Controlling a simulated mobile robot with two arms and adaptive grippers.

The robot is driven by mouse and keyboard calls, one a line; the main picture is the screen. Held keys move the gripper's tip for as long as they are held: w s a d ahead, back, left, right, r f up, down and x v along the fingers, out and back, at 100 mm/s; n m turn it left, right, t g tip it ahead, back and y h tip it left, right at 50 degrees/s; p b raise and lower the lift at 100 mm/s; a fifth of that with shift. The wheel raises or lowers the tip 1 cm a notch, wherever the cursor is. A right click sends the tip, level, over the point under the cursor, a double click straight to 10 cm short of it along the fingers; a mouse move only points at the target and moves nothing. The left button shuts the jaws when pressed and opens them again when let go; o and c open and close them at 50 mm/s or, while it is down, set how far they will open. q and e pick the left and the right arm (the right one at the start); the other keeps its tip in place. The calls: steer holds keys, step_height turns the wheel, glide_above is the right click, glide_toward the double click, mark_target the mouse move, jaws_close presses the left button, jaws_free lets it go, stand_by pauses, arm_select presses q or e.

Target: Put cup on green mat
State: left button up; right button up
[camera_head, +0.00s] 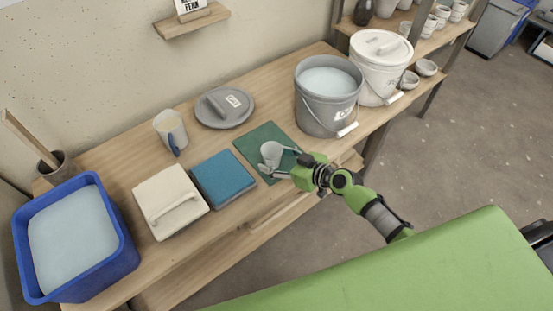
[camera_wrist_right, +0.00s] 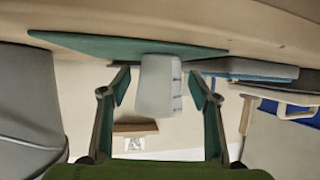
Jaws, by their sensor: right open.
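A pale grey-white cup (camera_head: 271,153) stands on the green mat (camera_head: 256,138) on the wooden table. My right gripper (camera_head: 277,160) reaches in from the right, low over the mat, with its fingers around the cup. In the right wrist view, the cup (camera_wrist_right: 158,88) sits between the two spread fingers (camera_wrist_right: 159,90), with a gap on each side. The right gripper is open. The mat (camera_wrist_right: 110,47) shows at the cup's base. My left gripper is not in view.
A grey bucket (camera_head: 310,112) and a white lidded bucket (camera_head: 388,78) stand right of the mat. A grey lid (camera_head: 239,117) and a mug (camera_head: 164,123) are behind.

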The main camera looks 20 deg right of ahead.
steer(key=shift+r, duration=0.15)
steer(key=shift+r+p, duration=0.15)
steer(key=shift+p, duration=0.2)
steer(key=v, duration=1.1)
steer(key=s+d+f+m+g+h, duration=0.1)
steer(key=s+d+f+h, duration=0.2)
steer(key=f, duration=0.6)
steer(key=s+d+f+m+g, duration=0.25)
steer(key=s+f, duration=0.25)
steer(key=f, duration=0.4)
steer(key=s+d+f+h, duration=0.2)
steer(key=s+d+f, duration=0.1)
steer(key=f, duration=0.6)
steer(key=s+a+f+g, duration=0.2)
steer(key=s+f, duration=0.4)
steer(key=s, duration=0.4)
steer(key=s+a+f+g+h, duration=0.1)
steer(key=s+a+f+g, duration=0.1)
steer(key=s+f, duration=0.3)
steer(key=s+a+f+g, duration=0.2)
steer(key=s+f, duration=0.4)
steer(key=s, duration=0.8)
steer(key=shift+s+a+f+h+b, duration=0.35)
steer(key=shift+a+h+b, duration=0.1)
steer(key=shift+a, duration=0.15)
